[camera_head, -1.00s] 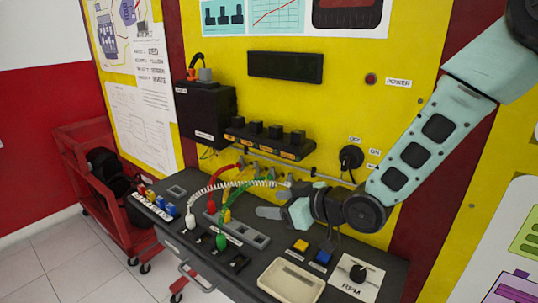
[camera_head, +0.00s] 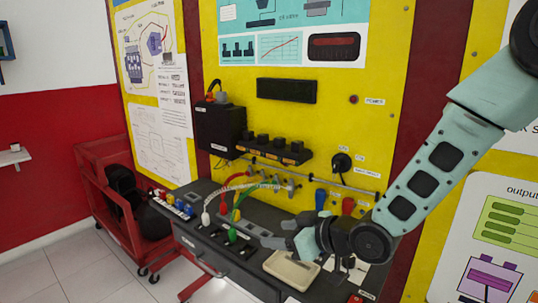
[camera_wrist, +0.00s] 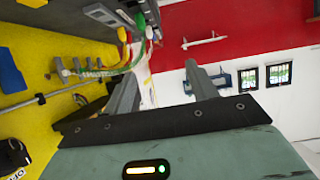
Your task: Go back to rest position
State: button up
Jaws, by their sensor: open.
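My gripper (camera_head: 276,234) is at the end of my teal arm, in front of the trainer panel and above the right part of the dark console shelf. Its fingers point left in the head view. In the wrist view my gripper (camera_wrist: 158,50) shows two grey fingers spread apart with nothing between them. The forearm comes down from the upper right and partly covers the right end of the console (camera_head: 243,252).
White, red, yellow and green cables (camera_head: 232,200) plug into the console left of my gripper. A pale tray (camera_head: 291,268) lies just below it. The yellow panel (camera_head: 285,125) stands behind. A red cart (camera_head: 105,200) is at the left; tiled floor shows there.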

jog(key=s+d+r+m+g+h, duration=0.1)
jog(key=s+d+g+h, duration=0.3)
jog(key=s, duration=1)
jog(key=s+d+r+m+g+h, duration=0.1)
jog(key=s+d+g+h, duration=0.3)
jog(key=s, duration=1)
jog(key=d+m+h, duration=0.1)
jog(key=d, duration=0.2)
jog(key=shift+d+r+h, duration=0.15)
jog(key=shift+r+h, duration=0.15)
jog(key=shift+h, duration=0.1)
